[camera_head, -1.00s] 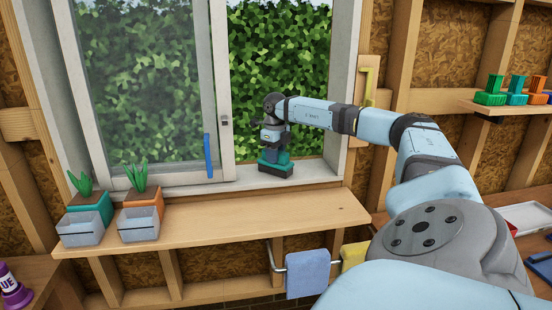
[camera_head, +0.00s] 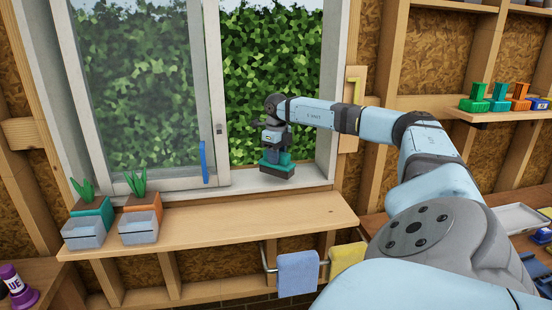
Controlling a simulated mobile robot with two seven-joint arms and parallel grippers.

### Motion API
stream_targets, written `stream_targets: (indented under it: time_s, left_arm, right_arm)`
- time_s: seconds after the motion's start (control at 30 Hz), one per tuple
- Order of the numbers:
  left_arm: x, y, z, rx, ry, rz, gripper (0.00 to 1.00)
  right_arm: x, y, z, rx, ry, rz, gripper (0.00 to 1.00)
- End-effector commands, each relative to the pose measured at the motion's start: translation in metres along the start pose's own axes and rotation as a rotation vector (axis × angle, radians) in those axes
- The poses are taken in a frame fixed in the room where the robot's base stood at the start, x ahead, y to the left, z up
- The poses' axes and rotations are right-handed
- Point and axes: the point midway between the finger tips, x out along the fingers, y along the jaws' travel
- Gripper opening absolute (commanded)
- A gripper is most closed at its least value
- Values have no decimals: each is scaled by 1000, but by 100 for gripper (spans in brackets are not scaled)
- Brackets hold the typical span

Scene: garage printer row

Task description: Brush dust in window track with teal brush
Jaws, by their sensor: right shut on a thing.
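My right gripper (camera_head: 272,142) is shut on the teal brush (camera_head: 277,159) in the head view. The brush points down with its dark bristles over the sill of the open right part of the window (camera_head: 300,178). I cannot tell whether the bristles touch the track. The track under the brush is partly hidden, and no dust can be made out. My left gripper is out of view.
The sliding pane with a blue handle (camera_head: 204,162) stands left of the brush. Below is a wooden ledge (camera_head: 270,214) with two planters (camera_head: 88,222). Towels (camera_head: 298,273) hang underneath. Several coloured brushes (camera_head: 498,97) stand on the right shelf.

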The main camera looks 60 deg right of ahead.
Motion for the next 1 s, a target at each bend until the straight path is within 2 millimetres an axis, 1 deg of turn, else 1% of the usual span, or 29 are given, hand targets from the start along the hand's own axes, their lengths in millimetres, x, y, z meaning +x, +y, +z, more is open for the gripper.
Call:
stream_targets:
  time_s: [0.03, 0.1, 0.3, 0.5, 1.0]
  left_arm:
    - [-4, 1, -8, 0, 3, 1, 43]
    - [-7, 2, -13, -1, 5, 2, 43]
    - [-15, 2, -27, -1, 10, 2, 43]
    - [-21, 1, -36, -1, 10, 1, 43]
    - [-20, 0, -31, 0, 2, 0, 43]
  right_arm:
    - [-9, -1, -1, 1, -1, -1, 6]
    - [-16, -2, -2, 2, -1, -1, 6]
    - [-34, -4, -5, 4, -1, -1, 6]
    - [-47, -5, -8, 5, -2, -1, 6]
    - [-48, -6, -8, 5, -2, -1, 6]
